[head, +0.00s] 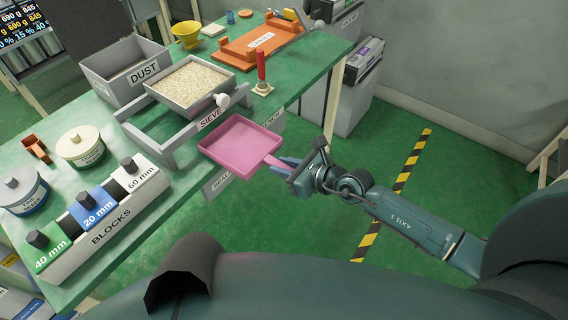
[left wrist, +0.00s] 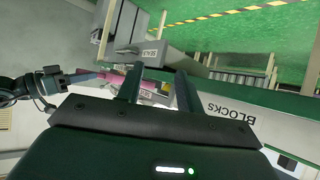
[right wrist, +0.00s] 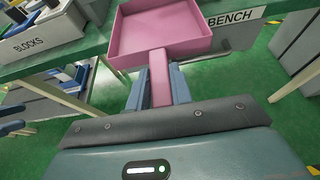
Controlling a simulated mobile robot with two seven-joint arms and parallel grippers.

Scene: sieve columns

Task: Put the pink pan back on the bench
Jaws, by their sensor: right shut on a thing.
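The pink pan (head: 240,143) is a shallow, square, empty tray with a handle. My right gripper (head: 284,164) is shut on the handle; the right wrist view shows the handle (right wrist: 160,78) between its fingers. In the head view the pan overlaps the front edge of the green bench (head: 312,58), in front of the sieve stand. I cannot tell whether it touches the bench. It looks roughly level. My left gripper (left wrist: 158,88) shows in the left wrist view with its fingers apart and nothing between them; it does not show in the head view.
The sieve (head: 192,84) holds pale grains on its grey stand. The dust bin (head: 124,68) is behind it. A red-handled tool (head: 262,75) stands right of the sieve. The block rack (head: 105,222) and lidded tubs (head: 80,146) fill the left. Some bare bench shows at the right.

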